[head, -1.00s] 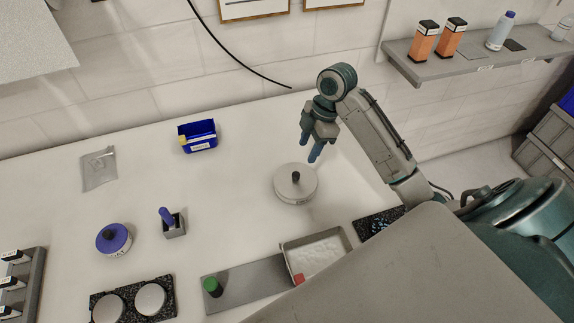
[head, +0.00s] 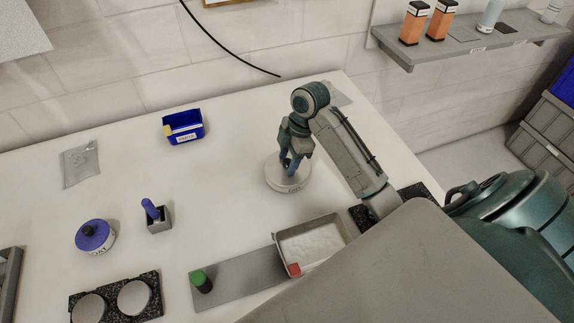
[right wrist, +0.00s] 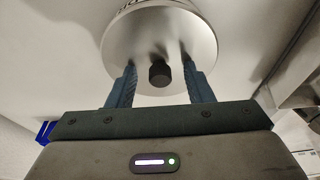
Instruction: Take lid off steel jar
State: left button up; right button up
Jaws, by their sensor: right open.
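The steel jar (head: 290,186) stands upright on the white table, right of centre in the head view, with its pale round lid on top. In the right wrist view the lid (right wrist: 205,40) fills the upper middle, and its dark knob (right wrist: 159,73) sits between my fingers. My right gripper (head: 290,167) is over the lid, pointing down. In the right wrist view its two blue fingers (right wrist: 158,80) are open, one on each side of the knob, with a gap on both sides. My left gripper is not in view.
A metal tray (head: 342,222) and a grey plate with a green-capped item (head: 201,281) lie nearer than the jar. A blue bin (head: 201,133), a blue-lidded jar (head: 95,237) and a small holder (head: 160,224) stand to the left. Bare table lies between bin and jar.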

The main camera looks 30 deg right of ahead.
jog(key=shift+c, duration=1.4)
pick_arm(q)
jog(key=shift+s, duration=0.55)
pick_arm(e)
grip_shut()
jog(key=shift+r, duration=0.15)
